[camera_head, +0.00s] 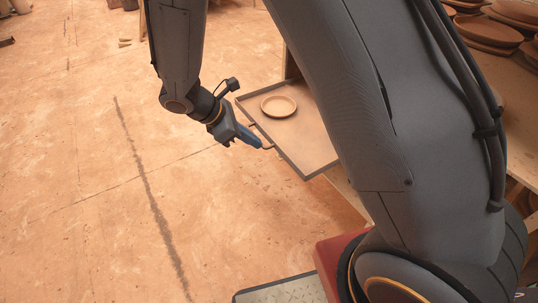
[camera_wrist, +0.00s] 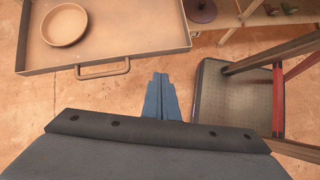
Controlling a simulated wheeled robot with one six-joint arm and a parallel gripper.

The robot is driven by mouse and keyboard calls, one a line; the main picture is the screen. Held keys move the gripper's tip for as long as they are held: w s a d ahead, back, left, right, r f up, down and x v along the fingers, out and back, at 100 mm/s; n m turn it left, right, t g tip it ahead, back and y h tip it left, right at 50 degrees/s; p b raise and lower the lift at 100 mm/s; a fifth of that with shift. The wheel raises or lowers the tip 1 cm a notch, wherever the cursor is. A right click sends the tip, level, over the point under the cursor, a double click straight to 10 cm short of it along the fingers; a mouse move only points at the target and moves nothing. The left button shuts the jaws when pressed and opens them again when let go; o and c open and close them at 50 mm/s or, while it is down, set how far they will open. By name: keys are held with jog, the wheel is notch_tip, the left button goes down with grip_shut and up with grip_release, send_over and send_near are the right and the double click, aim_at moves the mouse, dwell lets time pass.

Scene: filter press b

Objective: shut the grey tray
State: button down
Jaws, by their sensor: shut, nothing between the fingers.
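The grey tray (camera_head: 303,157) is pulled out from a wooden unit, with a dark rim and a handle on its front edge. A round clay dish (camera_head: 279,106) lies on it. In the wrist view the tray (camera_wrist: 120,38) fills the upper left, with its handle (camera_wrist: 103,72) along the near edge and the dish (camera_wrist: 64,24) on top. My gripper (camera_head: 258,143) is shut and empty, with blue fingers, close to the handle in the head view. In the wrist view my gripper (camera_wrist: 159,82) is to the right of the handle, apart from it in the picture. My arm hides the tray's far right part.
Clay plates (camera_head: 488,33) are stacked on a wooden surface at upper right.

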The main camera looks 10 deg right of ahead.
jog(key=w+a+f+n+t+h+b, duration=0.1)
jog(key=w+a+f+n+t+b, duration=0.1)
jog(key=w+a+f+n, duration=0.15)
jog(key=x, duration=0.4)
jog(key=d+p+x, duration=0.1)
jog(key=x, duration=0.3)
jog(key=r+x, duration=0.1)
jog(key=x, duration=0.3)
jog(key=shift+w+d, duration=0.1)
jog(key=shift+d, duration=0.15)
jog(key=shift+w+d, duration=0.2)
jog(key=shift+d, duration=0.35)
jog(key=shift+d, duration=0.1)
